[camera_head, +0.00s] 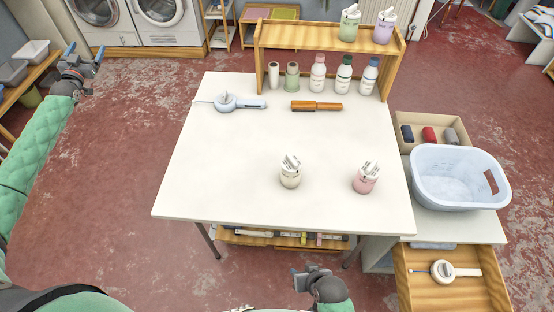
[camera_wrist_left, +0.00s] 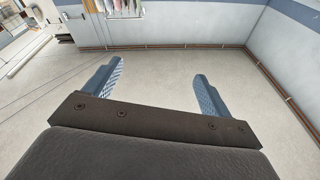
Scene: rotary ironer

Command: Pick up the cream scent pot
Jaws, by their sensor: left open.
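The cream scent pot (camera_head: 290,178) stands upright on the white table, near the middle of its front half, with pale sticks or a tag on top. My left gripper (camera_head: 84,53) is raised off to the left of the table, far from the pot. In the left wrist view its two blue fingers (camera_wrist_left: 158,70) are apart with nothing between them, and the pot is not in that view. My right gripper (camera_head: 303,277) is low in front of the table's front edge, below the pot in the picture; its finger gap is too small to make out.
A pink scent pot (camera_head: 365,180) stands right of the cream one on the table (camera_head: 220,165). A wooden shelf (camera_head: 325,38) at the back carries green and lilac pots, with several bottles below. A blue tool (camera_head: 228,102) and a brown brush (camera_head: 316,106) lie behind. A basket (camera_head: 458,178) is right.

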